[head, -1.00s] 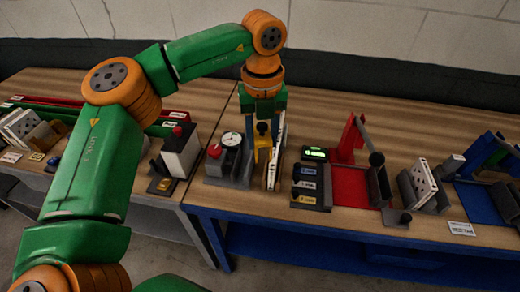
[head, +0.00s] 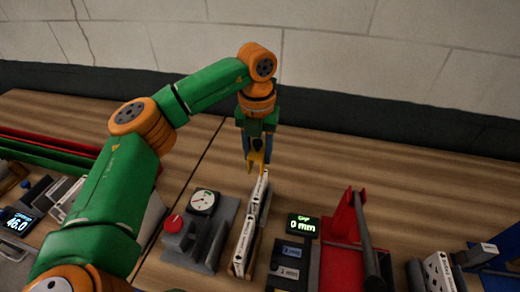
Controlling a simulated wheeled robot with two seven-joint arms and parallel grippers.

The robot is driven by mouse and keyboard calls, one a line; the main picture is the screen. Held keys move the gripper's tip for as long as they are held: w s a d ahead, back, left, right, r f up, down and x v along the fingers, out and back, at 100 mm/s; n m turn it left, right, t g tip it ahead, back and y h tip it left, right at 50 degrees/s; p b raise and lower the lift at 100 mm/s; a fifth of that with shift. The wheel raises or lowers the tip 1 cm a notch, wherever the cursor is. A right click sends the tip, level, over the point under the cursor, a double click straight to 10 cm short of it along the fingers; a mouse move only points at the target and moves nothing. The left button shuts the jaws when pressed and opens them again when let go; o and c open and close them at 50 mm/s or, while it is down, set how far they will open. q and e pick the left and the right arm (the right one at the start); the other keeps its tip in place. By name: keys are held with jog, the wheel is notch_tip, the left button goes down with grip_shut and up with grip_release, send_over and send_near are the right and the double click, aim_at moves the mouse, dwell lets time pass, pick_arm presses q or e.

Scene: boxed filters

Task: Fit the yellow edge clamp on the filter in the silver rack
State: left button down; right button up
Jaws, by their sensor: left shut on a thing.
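My left gripper (head: 257,148) points down and is shut on the yellow edge clamp (head: 257,161). It holds the clamp at the far end of a white-edged filter (head: 248,228). The clamp's lower end looks close to the filter's far top corner; I cannot tell whether they touch. The filter stands on edge, its long side running away from me. A slim grey rack (head: 264,208) shows along its right side, mostly hidden by the filter. My right gripper is not in view.
Left of the filter stands a grey block with a dial gauge (head: 203,201) and a red knob (head: 173,223). To the right are a display reading 0 mm (head: 302,225), dark labelled blocks (head: 290,262) and a red fixture (head: 345,240). The wooden table (head: 350,160) is clear behind.

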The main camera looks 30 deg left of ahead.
aim_at(260, 185)
pick_arm(q)
jog(key=shift+w, duration=0.2)
jog(key=f+b, duration=0.1)
jog(key=f, duration=0.1)
jog(key=f+b, duration=0.3)
jog(key=f, duration=0.1)
jog(key=shift+w+f+b, duration=0.25)
jog(key=shift+f+b, duration=0.05)
jog(key=shift+b, duration=0.05)
jog(key=shift+w+f+b, duration=0.2)
jog(key=shift+f+b, duration=0.15)
jog(key=shift+f, duration=0.25)
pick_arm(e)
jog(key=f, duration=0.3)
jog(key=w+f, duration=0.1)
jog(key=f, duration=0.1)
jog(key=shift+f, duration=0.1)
pick_arm(q)
jog(key=shift+s+r, duration=0.1)
jog(key=shift+s, duration=0.05)
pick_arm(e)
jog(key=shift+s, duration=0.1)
pick_arm(q)
jog(key=shift+f+b, duration=1.95)
jog(key=shift+f, duration=1)
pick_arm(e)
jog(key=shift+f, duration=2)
pick_arm(q)
jog(key=shift+c, duration=1.6)
grip_release()
